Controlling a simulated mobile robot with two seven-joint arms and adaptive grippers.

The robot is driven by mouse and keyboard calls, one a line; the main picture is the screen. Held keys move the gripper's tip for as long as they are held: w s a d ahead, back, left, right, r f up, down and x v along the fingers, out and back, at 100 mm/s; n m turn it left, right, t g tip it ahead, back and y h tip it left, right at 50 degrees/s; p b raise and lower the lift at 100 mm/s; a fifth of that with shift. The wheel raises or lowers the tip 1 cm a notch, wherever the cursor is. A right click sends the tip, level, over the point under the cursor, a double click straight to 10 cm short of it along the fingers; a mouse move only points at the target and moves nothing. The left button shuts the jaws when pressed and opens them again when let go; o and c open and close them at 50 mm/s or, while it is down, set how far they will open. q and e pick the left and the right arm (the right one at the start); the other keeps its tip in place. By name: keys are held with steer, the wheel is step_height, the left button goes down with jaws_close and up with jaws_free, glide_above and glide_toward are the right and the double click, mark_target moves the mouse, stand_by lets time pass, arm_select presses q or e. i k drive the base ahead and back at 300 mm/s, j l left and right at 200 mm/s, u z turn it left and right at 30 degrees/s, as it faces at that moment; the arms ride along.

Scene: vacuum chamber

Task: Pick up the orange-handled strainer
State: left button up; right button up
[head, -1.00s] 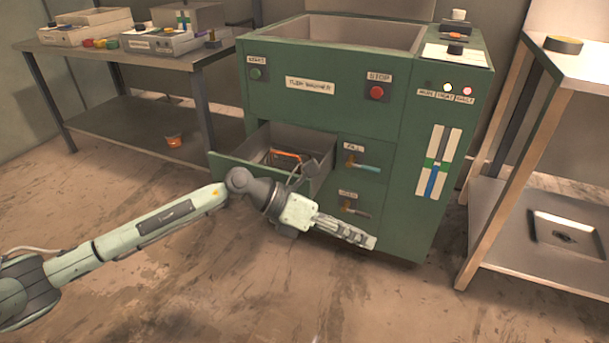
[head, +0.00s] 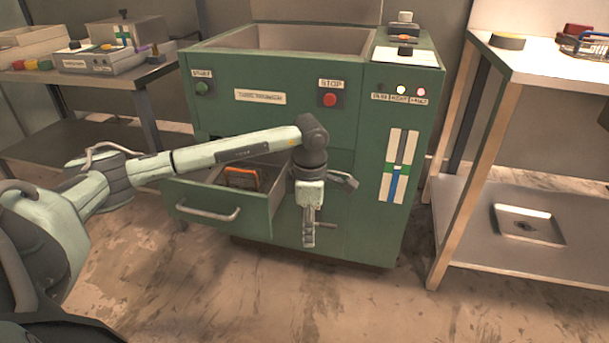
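An orange-edged item (head: 241,172), likely the orange-handled strainer, lies inside the open drawer (head: 222,210) of the green machine. My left arm passes above the drawer and hides part of it. My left gripper (head: 309,240) points down just right of the drawer, in front of the machine's lower front. It is apart from the orange item. Its fingers look close together from this angle, and I see nothing held between them. My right gripper is out of view.
The green machine (head: 275,130) has an open basin on top and buttons on its front. A metal table (head: 540,65) with a lower shelf stands at the right. A bench (head: 60,105) with boxes stands at the left. The floor in front is clear.

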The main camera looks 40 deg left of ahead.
mark_target(241, 179)
steer(key=i+j+z, duration=0.2)
steer(key=j, duration=0.3)
steer(key=j+z, duration=0.25)
steer(key=j, duration=0.2)
steer(key=j+u, duration=0.4)
steer(key=j, duration=0.6)
steer(key=k+j+z, duration=0.15)
steer(key=z, duration=0.15)
steer(key=j, duration=0.15)
